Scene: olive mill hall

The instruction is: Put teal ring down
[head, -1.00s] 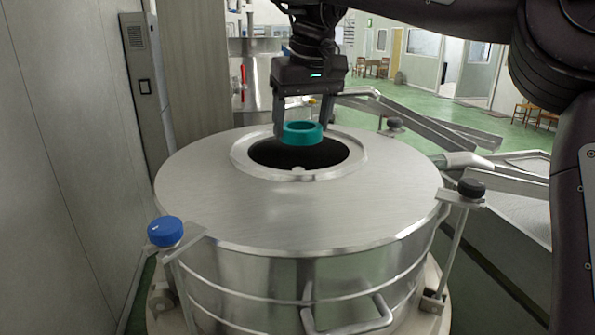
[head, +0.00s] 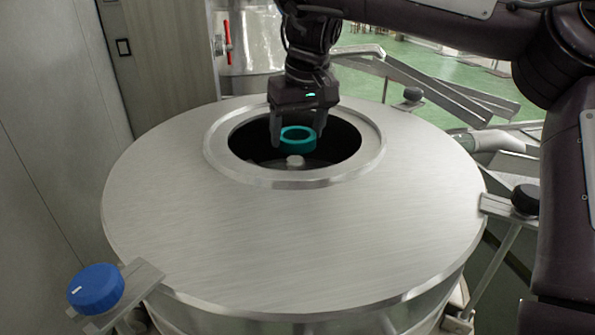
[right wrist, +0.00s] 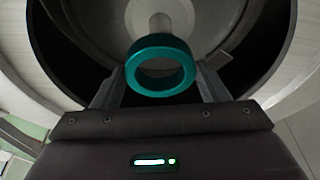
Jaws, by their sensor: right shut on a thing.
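The teal ring (head: 297,142) is between the fingers of my right gripper (head: 297,136), which is shut on it. It also shows in the right wrist view (right wrist: 160,72), held between both fingertips. In the head view the ring appears over the round opening in the top of the steel vessel (head: 290,225). A pale post (head: 294,161) rises inside the opening, just below the ring in the picture. The post also shows beyond the ring in the right wrist view (right wrist: 158,24). I cannot tell the exact height of the ring against the rim. My left gripper is not in view.
A raised rim (head: 290,181) surrounds the opening. A blue knob (head: 96,288) stands at the vessel's front left, and black knobs (head: 526,198) at its right. Metal chutes (head: 440,88) lie behind right. A grey wall (head: 50,130) is close on the left.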

